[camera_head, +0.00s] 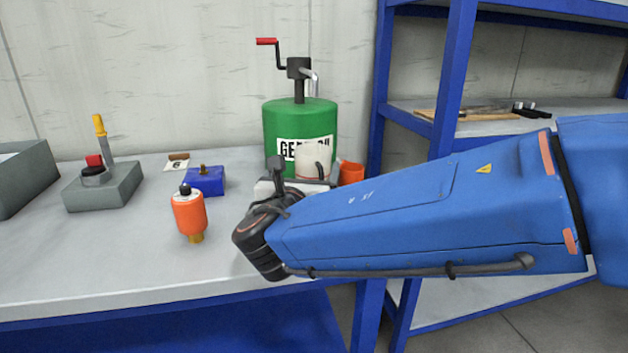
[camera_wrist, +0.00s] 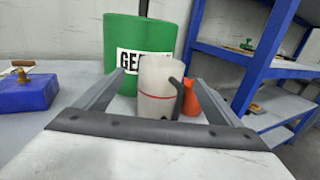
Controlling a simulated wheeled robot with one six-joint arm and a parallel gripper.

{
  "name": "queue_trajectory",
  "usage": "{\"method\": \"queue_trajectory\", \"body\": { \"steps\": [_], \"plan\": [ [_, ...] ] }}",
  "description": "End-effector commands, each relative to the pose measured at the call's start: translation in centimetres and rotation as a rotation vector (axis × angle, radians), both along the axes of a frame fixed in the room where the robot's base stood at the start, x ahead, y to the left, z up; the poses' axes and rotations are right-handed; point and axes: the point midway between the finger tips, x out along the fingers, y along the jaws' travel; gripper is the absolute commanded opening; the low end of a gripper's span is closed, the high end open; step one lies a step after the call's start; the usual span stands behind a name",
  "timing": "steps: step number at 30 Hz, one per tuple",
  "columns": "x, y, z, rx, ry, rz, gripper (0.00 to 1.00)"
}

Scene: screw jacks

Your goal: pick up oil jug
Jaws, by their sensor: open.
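The oil jug is a whitish translucent jug (camera_wrist: 157,88) with a red line around it and a dark handle on its right side. In the wrist view it stands upright between and beyond the two fingers of my gripper (camera_wrist: 160,90), which is open. I cannot tell if either finger touches it. In the head view the jug (camera_head: 312,160) stands in front of the green drum, its lower part partly hidden. My gripper (camera_head: 290,187) shows there only in part, behind my wrist and arm.
A green drum (camera_head: 290,118) with a crank pump stands right behind the jug. An orange container (camera_head: 350,173) is close on its right. A blue box (camera_head: 205,181) and an orange bottle (camera_head: 189,213) stand to the left on the bench. A blue shelf (camera_head: 455,60) rises at right.

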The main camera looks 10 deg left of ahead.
Motion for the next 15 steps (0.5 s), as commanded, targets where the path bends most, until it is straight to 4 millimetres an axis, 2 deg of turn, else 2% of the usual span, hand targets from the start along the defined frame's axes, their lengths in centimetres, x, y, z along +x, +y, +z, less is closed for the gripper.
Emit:
{"method": "queue_trajectory", "body": {
  "steps": [8, 15],
  "plan": [
    [1.3, 0.0, 0.0, 0.0, 0.0, -0.001, 0.89],
    [4.2, -0.1, 0.1, 0.0, 0.0, -0.003, 0.89]
  ]
}}
